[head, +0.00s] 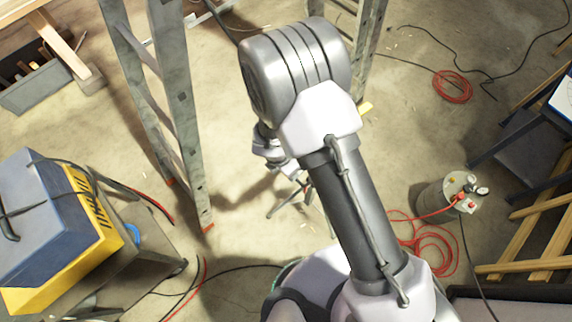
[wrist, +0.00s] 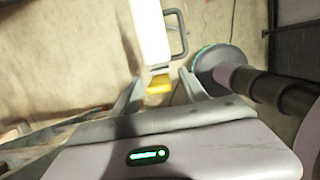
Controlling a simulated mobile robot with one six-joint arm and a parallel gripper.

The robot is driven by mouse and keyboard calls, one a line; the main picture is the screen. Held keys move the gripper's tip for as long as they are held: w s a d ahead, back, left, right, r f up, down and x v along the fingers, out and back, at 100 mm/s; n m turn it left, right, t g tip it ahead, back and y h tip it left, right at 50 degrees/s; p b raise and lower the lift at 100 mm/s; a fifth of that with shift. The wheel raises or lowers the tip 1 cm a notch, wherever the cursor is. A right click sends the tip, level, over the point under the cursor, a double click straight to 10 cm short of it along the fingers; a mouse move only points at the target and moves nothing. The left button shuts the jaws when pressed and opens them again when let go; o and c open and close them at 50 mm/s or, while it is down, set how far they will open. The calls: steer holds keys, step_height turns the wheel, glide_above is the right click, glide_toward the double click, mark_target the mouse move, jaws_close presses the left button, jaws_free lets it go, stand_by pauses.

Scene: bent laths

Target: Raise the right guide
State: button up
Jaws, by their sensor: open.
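I cannot make out the right guide for certain in either view. My gripper (wrist: 160,88) is open in the wrist view, with its two fingers apart. A small yellow piece (wrist: 159,84) shows between or beyond the fingers; I cannot tell whether they touch it. A white bar (wrist: 150,35) runs up from there, with a dark grey loop (wrist: 183,35) at its right side; I cannot tell what it belongs to. In the head view my gripper (head: 303,192) hangs low over the floor, partly hidden by my own arm.
A grey ladder (head: 188,120) stands left of my arm, and another ladder leg (head: 366,45) stands behind it. A blue and yellow box (head: 55,225) sits at the left. A pale tank (head: 445,198) with red hose (head: 430,250) stands at the right. Cables cross the floor.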

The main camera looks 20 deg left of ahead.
steer(key=p+v, duration=0.5)
steer(key=v, duration=1.2)
steer(key=shift+r, duration=0.2)
steer(key=shift+d, duration=0.15)
steer(key=w+d+r+m+t+y+b, duration=0.1)
steer(key=w+d+m+b, duration=0.2)
steer(key=d+m+b, duration=0.65)
steer(key=w+d+m+b, duration=0.3)
steer(key=d+m+b, duration=0.5)
steer(key=m+b, duration=0.15)
steer(key=s+d+f+m+t+y+b, duration=0.2)
steer(key=s+d+m+b, duration=0.7)
steer(key=m, duration=0.8)
steer(key=b, duration=0.3)
steer(key=shift+s+d+f+t, duration=0.15)
steer(key=shift+s+d+t, duration=0.05)
steer(key=shift+d+t, duration=0.1)
